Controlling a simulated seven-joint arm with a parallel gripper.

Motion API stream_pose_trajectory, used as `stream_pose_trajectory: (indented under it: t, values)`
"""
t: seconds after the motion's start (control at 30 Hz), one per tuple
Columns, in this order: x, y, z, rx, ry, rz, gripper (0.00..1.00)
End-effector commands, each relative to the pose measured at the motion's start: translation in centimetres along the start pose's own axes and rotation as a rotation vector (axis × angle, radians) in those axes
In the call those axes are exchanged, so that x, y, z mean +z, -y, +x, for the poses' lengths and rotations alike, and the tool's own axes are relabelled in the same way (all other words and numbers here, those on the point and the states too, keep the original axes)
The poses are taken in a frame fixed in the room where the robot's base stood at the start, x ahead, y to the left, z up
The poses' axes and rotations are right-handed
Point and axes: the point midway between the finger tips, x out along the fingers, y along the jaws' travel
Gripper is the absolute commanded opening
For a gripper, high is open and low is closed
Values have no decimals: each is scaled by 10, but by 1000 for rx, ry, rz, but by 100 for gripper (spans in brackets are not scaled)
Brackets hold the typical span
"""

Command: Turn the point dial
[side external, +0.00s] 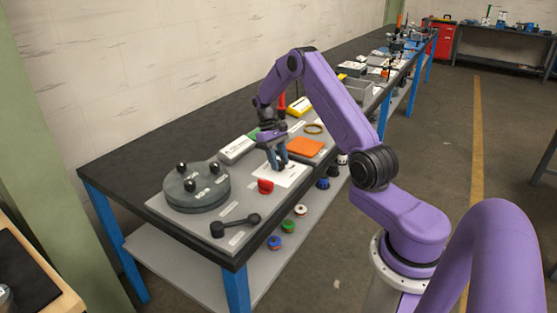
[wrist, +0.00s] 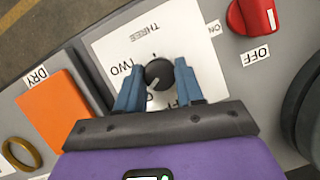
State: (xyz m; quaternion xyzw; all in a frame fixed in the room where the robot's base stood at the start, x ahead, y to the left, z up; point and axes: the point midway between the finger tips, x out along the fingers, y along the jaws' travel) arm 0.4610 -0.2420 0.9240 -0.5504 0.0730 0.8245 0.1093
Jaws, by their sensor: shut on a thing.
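The point dial is a round black knob (wrist: 160,72) with a light pointer line, on a white card (wrist: 108,48) printed THREE, TWO and a partly covered OFF. The pointer line points to the lower left in the wrist view. My gripper (wrist: 159,77) has its blue fingers on either side of the knob and is shut on it. In the side view my gripper (side external: 277,164) reaches down to the white card (side external: 293,177), and the knob is hidden by the fingers. Part of the card's lettering is covered by the fingers.
A red rotary switch (side external: 265,186) marked ON and OFF sits close by.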

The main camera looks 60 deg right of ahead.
Motion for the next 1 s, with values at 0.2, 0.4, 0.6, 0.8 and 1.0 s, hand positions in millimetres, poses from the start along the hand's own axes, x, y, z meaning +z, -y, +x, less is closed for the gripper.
stream_pose_trajectory:
  t: [0.2,0.4,0.6,0.8,1.0]
  values:
    - [0,0,-1,1,-3,-1,63]
    - [0,0,-1,1,-2,-2,63]
    - [-1,0,-12,1,-5,-2,63]
    - [-1,0,-48,2,-7,-2,63]
    - [-1,0,-88,2,-7,-2,63]
